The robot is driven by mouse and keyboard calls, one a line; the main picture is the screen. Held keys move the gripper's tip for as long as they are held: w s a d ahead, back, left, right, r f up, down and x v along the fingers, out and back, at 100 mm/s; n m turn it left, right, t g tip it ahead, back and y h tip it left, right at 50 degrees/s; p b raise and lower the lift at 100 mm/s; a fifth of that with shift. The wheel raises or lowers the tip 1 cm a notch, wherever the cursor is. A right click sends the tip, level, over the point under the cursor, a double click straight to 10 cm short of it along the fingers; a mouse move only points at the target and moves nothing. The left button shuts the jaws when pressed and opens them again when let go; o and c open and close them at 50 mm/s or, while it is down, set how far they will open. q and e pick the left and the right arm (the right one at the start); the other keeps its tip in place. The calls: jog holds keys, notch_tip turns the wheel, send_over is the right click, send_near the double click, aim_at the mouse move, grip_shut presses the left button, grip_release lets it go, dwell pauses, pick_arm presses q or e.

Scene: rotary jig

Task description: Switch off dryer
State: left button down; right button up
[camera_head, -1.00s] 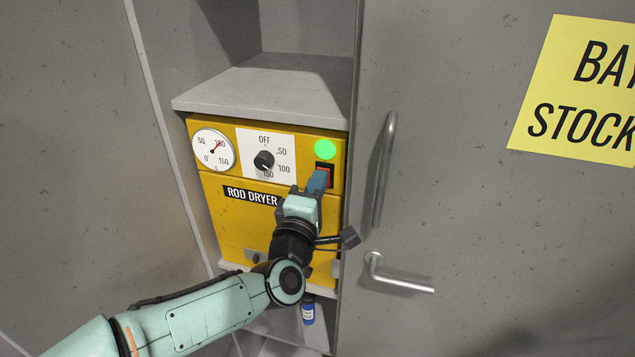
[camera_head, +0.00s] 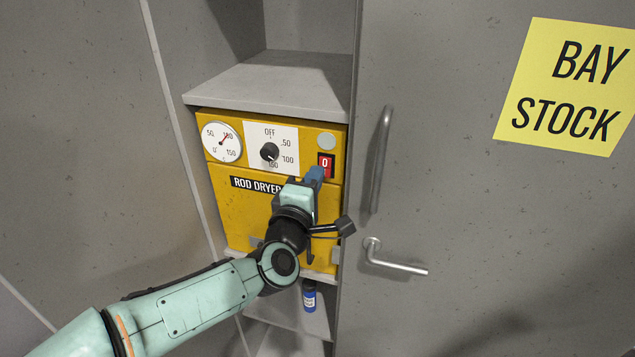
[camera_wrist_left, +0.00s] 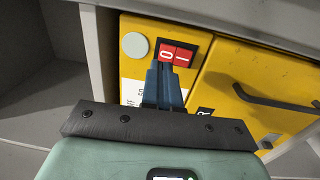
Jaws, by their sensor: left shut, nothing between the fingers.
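The yellow rod dryer (camera_head: 226,209) stands on a shelf in a grey cabinet bay. Its red rocker switch (camera_head: 325,163) shows a white 0 in the head view; the wrist view shows the switch (camera_wrist_left: 176,54) with 0 and I. The round lamp (camera_head: 326,141) above it is grey and unlit. The black dial (camera_head: 270,151) sits under OFF, and a round gauge (camera_head: 221,142) is at its left. My left gripper (camera_head: 315,174) is shut and empty, its blue fingertips just below the switch. Whether they touch it is unclear. My right gripper is not in view.
A grey ledge (camera_head: 275,85) overhangs the dryer's top. A grey door with a vertical handle (camera_head: 380,160) and a lever handle (camera_head: 394,262) stands close on the right. A small blue bottle (camera_head: 309,297) is below the dryer.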

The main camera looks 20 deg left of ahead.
pick_arm(q)
jog(key=s+r, duration=0.1)
jog(key=s, duration=0.9)
jog(key=shift+a+r+b, duration=0.15)
jog(key=shift+a+b, duration=0.1)
jog(key=shift+b, duration=0.15)
jog(key=shift+s, duration=0.1)
